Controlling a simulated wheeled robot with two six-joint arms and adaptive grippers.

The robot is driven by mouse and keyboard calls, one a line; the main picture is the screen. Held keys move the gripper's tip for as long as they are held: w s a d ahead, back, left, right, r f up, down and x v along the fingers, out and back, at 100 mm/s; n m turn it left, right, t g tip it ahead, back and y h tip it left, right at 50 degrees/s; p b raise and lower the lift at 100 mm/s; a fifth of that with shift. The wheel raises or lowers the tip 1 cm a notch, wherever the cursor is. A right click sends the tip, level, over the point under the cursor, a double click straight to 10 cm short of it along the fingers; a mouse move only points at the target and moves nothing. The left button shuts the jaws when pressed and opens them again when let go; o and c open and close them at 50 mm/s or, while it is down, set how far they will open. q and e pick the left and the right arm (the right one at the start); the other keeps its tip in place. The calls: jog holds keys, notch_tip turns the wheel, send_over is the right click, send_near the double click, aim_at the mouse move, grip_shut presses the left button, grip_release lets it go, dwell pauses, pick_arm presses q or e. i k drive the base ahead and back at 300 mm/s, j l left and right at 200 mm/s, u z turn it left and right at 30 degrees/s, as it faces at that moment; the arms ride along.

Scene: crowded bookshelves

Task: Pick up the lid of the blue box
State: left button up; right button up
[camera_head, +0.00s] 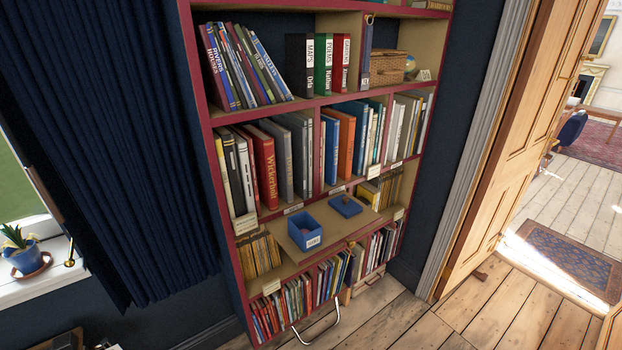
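An open blue box (304,229) with a white label on its front stands on a light brown shelf surface low in the bookcase. Its inside is partly visible, and I cannot tell what lies in it. The blue lid (345,206) lies flat on the same surface, to the right of the box and apart from it. A small dark knob or object shows on top of the lid. Neither of my grippers is in view.
The red-edged bookcase (203,110) is packed with books. Small yellowish books (258,252) stand left of the box, and more (382,188) stand right of the lid. A curved white handle-like bar (318,326) shows at the bottom. A wooden door (520,130) stands open at right.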

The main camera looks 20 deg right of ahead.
aim_at(345, 206)
jog(key=i+l+z, duration=0.1)
jog(key=l, duration=0.3)
jog(key=i+l+z, duration=0.1)
jog(key=l, duration=0.35)
jog(key=i+l+z, duration=0.1)
jog(key=l, duration=0.3)
jog(key=i+l+z, duration=0.15)
jog(key=i+l, duration=0.1)
jog(key=l, duration=0.1)
